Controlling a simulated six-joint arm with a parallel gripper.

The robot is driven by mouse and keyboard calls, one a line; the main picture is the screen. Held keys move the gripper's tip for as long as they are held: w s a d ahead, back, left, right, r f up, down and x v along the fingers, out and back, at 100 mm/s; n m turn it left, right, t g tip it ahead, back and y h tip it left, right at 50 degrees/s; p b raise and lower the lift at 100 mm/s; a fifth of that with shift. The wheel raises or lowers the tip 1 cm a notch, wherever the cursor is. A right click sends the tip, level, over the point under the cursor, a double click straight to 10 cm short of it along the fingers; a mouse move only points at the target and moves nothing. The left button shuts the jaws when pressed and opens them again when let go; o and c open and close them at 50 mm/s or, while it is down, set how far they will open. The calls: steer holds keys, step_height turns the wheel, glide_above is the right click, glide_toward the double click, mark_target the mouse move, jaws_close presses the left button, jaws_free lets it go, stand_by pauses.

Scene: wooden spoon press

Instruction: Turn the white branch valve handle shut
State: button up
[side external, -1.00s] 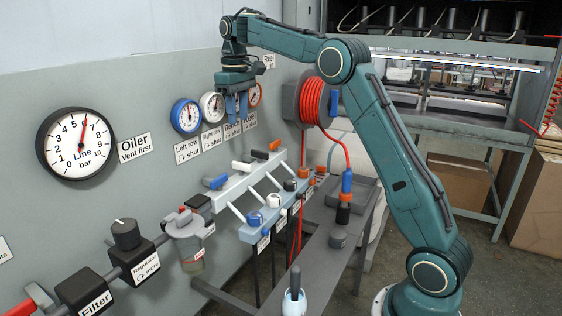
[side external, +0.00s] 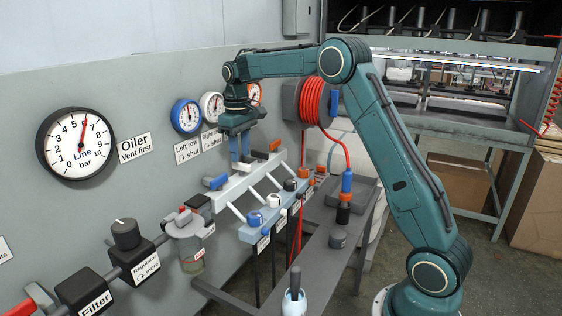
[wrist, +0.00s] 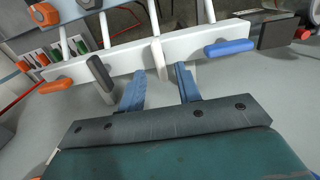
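The white branch valve handle (wrist: 158,60) lies across the white manifold bar (wrist: 125,62), roughly in line with its branch pipe. My gripper (wrist: 160,72) is open, with its two blue fingers on either side of the handle's near end. No contact is visible. In the side external view my gripper (side external: 240,160) points down at the manifold, and its fingers largely hide the white handle.
A blue handle (wrist: 230,47) lies along the bar to the right in the wrist view. A black handle (wrist: 100,72) stands close to the left finger, with an orange handle (wrist: 55,86) beyond. The gauges (side external: 186,116) are on the wall behind.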

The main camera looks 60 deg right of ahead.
mark_target(241, 163)
steer(key=shift+f, duration=1.7)
jaws_close()
